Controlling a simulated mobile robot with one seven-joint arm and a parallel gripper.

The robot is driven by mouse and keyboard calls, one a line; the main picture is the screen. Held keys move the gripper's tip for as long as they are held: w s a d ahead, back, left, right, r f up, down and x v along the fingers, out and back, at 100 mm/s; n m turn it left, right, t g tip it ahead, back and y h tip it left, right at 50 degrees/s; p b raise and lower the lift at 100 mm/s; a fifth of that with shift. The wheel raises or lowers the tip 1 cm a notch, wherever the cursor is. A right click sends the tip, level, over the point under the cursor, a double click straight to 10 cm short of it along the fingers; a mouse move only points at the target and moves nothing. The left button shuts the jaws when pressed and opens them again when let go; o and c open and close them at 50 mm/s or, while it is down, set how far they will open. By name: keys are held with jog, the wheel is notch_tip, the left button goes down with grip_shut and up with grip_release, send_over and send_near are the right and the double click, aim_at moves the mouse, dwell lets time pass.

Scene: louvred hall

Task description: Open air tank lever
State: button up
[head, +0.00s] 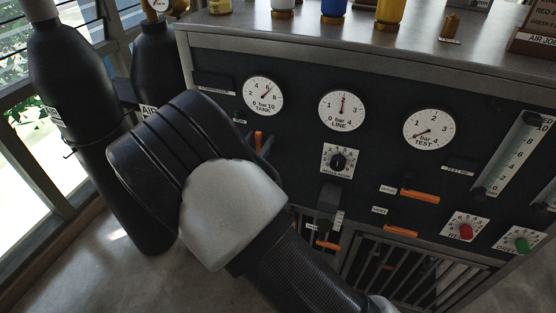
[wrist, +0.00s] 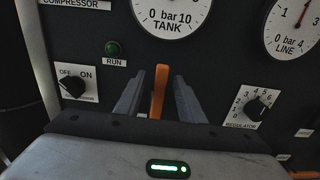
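The orange tank lever (wrist: 158,92) stands upright on the dark panel below the TANK gauge (wrist: 171,14). It also shows in the head view (head: 258,141), partly hidden by my arm. My gripper (wrist: 158,98) is open, with one dark finger on each side of the lever. A gap shows between the lever and each finger, so I see no grip on it. In the head view my arm hides most of the fingers. The TANK gauge (head: 263,94) and LINE gauge (head: 342,110) sit above.
A compressor switch (wrist: 72,87) and green RUN lamp (wrist: 113,47) lie left of the lever, the regulator knob (wrist: 257,107) right. Other orange levers (head: 419,196) sit lower right. Black air tanks (head: 70,95) stand at the left by the louvred window. Bottles line the bench top.

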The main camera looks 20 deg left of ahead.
aim_at(258, 142)
jog(key=shift+s, duration=0.1)
jog(key=s, duration=0.5)
jog(key=shift+s+a+p, duration=0.3)
jog(key=shift+s+p, duration=0.05)
jog(key=shift+p, duration=0.05)
jog(key=shift+s, duration=0.55)
jog(key=s+a, duration=0.1)
jog(key=s, duration=1.6)
jog(key=w+d+r+m+g+h+p, duration=0.1)
jog(key=w+d+r+m+g+h, duration=0.25)
jog(key=d, duration=0.55)
jog(key=w+d+r+m+g+h+p, duration=0.1)
jog(key=d+r+m+g+h, duration=0.1)
jog(key=d+r+m+g, duration=0.4)
jog(key=w+d+r+m+g+h+p, duration=0.1)
jog(key=w+d+r+m+g+h, duration=0.15)
jog(key=d+m, duration=0.65)
jog(key=s+d+r+m+y+p, duration=0.2)
jog(key=s+d+r+m+y, duration=0.2)
jog(key=d+r+m, duration=0.2)
jog(key=s+d+r+m+y+p, duration=0.3)
jog(key=s+d+r+m+y, duration=0.1)
jog(key=d+m, duration=0.4)
notch_tip(258, 142, up, 2)
jog(key=shift+s+r+m+g+y, duration=0.25)
jog(key=shift+s+m+g+y, duration=0.2)
jog(key=shift+m, duration=0.5)
